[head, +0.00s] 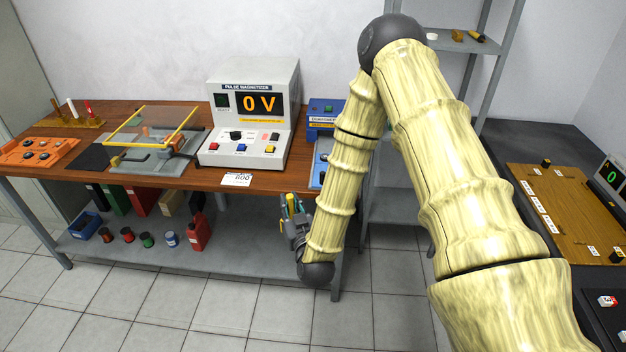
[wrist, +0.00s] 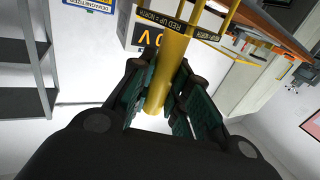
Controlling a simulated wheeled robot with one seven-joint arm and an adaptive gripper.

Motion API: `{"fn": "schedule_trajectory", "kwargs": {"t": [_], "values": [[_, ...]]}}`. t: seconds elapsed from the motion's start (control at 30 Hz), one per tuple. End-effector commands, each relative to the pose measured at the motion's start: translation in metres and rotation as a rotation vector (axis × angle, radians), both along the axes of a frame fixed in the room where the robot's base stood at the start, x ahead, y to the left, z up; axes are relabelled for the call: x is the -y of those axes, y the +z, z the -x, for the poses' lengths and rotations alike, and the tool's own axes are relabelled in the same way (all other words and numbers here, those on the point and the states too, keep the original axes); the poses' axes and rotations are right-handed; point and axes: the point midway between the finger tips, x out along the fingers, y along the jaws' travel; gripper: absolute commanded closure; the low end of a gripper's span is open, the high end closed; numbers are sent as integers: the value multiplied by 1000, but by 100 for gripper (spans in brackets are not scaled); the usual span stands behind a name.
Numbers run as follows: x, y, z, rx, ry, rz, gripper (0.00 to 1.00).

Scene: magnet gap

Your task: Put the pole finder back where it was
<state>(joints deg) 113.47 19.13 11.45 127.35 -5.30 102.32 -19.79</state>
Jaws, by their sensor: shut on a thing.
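My gripper (head: 293,222) hangs low in front of the wooden bench's right end, beside my folded arm. It is shut on a yellow cylindrical handle, which I take to be the pole finder (wrist: 171,68). The handle stands between the dark green finger pads (wrist: 160,95) in the wrist view. A dark strip reading "RED UP = NORTH" (wrist: 160,22) and a thin yellow frame show at its far end. In the head view only a small yellow part shows between the fingers. Its original place cannot be told from these frames.
The bench (head: 190,178) carries a pulse magnetizer (head: 247,110) reading 0 V, a yellow-framed stand (head: 150,130), an orange tray (head: 38,153) and a wooden rack (head: 72,120). A grey shelf (head: 455,45) and a dark counter stand right.

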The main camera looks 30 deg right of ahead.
Motion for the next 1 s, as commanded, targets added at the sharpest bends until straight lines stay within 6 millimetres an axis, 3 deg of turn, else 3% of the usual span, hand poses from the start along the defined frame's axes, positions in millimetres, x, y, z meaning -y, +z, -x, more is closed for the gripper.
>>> {"fn": "schedule_trajectory", "kwargs": {"t": [0.2, 0.53, 1.0], "values": [[-36, -14, 22, -6, 63, -5, 100], [-76, -31, 48, -20, 128, -20, 100], [-82, -34, 51, -24, 138, -27, 100]]}}
